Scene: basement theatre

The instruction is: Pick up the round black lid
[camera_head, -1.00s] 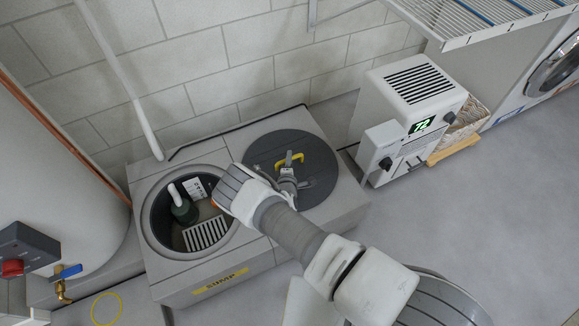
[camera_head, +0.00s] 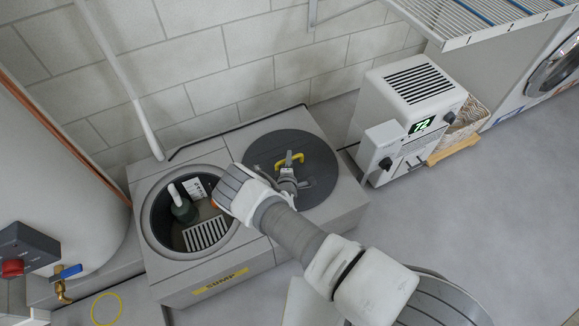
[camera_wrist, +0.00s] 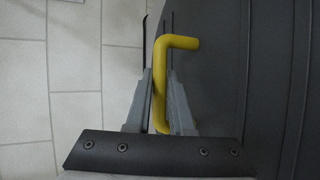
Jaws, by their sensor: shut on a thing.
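The round black lid (camera_head: 312,180) lies flat on the right half of the grey sump box, beside the open round pit. A yellow handle (camera_head: 289,158) stands up from its middle. My gripper (camera_head: 288,172) reaches in from the lower right over the lid. In the wrist view the yellow handle (camera_wrist: 180,42) rises between the two grey fingers of my gripper (camera_wrist: 160,85), which are closed on it. The dark lid surface (camera_wrist: 235,60) fills the right of that view. My arm hides part of the lid's lower left side.
The open sump pit (camera_head: 150,222) with a pump and grate is left of the lid. A white dehumidifier (camera_head: 415,85) stands on the right, close to the box. A block wall (camera_head: 250,50) is behind, with a wire shelf (camera_head: 490,18) above right. Floor at right (camera_head: 480,210) is clear.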

